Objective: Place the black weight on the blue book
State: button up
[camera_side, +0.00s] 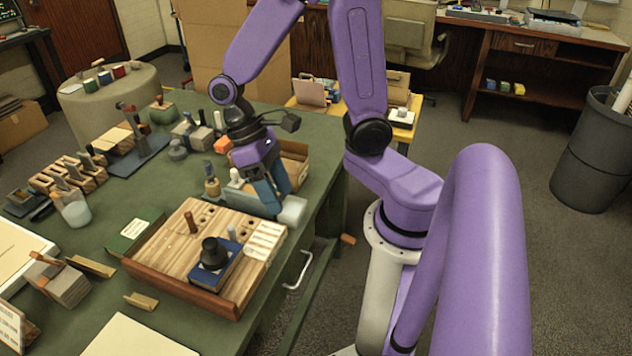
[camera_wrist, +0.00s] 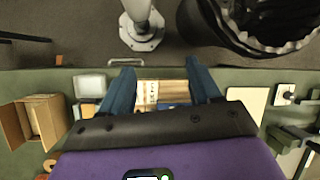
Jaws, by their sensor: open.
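In the side view the black weight (camera_side: 213,248), a dark knobbed piece, stands upright on the blue book (camera_side: 228,272). The book lies on a wooden tray (camera_side: 170,280) near the table's front edge. My gripper (camera_side: 277,202) has blue fingers, is open and empty, and hangs behind and to the right of the tray, apart from the weight. In the wrist view my gripper (camera_wrist: 159,70) shows its fingers spread, with part of the tray (camera_wrist: 178,90) and a bit of blue, likely the book, between them. The weight is not visible there.
A white block (camera_side: 293,211) sits close by my fingers. A white card (camera_side: 264,240) and a brown peg (camera_side: 191,222) are on the tray. A green book (camera_side: 135,232) lies left of it. A cardboard box (camera_wrist: 35,120) stands at left in the wrist view.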

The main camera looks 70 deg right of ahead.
jog(key=s+r+n+t, duration=0.4)
jog(key=s+n, duration=0.4)
jog(key=n, duration=0.2)
jog(key=shift+t+h, duration=0.3)
jog(key=shift+t, duration=0.3)
jog(key=shift+a, duration=0.1)
dwell(0.5)
